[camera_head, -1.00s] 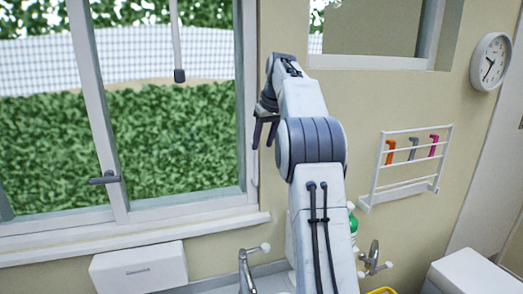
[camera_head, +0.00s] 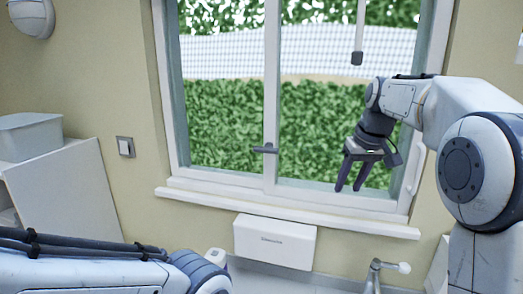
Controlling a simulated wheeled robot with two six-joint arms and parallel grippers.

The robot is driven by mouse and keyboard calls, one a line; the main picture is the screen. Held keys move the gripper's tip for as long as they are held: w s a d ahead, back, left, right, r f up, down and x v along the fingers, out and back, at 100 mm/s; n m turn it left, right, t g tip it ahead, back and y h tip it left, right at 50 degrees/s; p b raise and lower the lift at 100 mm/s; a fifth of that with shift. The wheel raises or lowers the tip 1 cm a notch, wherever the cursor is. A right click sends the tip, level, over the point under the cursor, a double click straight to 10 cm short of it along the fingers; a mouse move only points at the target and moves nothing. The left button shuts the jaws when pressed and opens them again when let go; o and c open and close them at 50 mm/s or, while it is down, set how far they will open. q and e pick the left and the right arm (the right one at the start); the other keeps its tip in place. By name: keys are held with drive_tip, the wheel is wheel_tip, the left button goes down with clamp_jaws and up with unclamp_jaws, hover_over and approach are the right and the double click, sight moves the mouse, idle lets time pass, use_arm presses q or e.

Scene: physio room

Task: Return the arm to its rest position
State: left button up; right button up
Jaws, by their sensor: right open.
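My right arm comes in from the right edge, raised and bent. Its gripper (camera_head: 350,187) hangs in front of the window's right pane with its two dark fingers pointing down. The fingers are apart and nothing is between them. My left arm lies low across the bottom left corner. Its gripper is not in the picture.
A window (camera_head: 268,150) with a sill (camera_head: 290,213) fills the middle of the wall. Below it are a white dispenser box (camera_head: 274,243) and a tap (camera_head: 376,270). A grey bin (camera_head: 30,137) stands on a white cabinet (camera_head: 70,190) at left. A light switch (camera_head: 125,147) is on the wall.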

drive_tip(key=s+a+f+n+g+b, duration=0.25)
drive_tip(key=s+a+f+b, duration=0.25)
drive_tip(key=s+a+f, duration=1.05)
use_arm(q)
wheel_tip(320, 180, down, 10)
drive_tip(key=b, duration=0.4)
use_arm(e)
drive_tip(key=s+a+f+n, duration=0.1)
drive_tip(key=s+f, duration=0.4)
drive_tip(key=s, duration=0.4)
drive_tip(key=s+f+n, duration=0.2)
drive_tip(key=s+f, duration=0.4)
drive_tip(key=s, duration=0.3)
drive_tip(key=shift+s+a+g, duration=0.15)
drive_tip(key=shift+a+g, duration=0.2)
use_arm(q)
drive_tip(key=shift+f, duration=0.1)
drive_tip(key=shift+c, duration=0.3)
use_arm(e)
drive_tip(key=shift+c, duration=0.4)
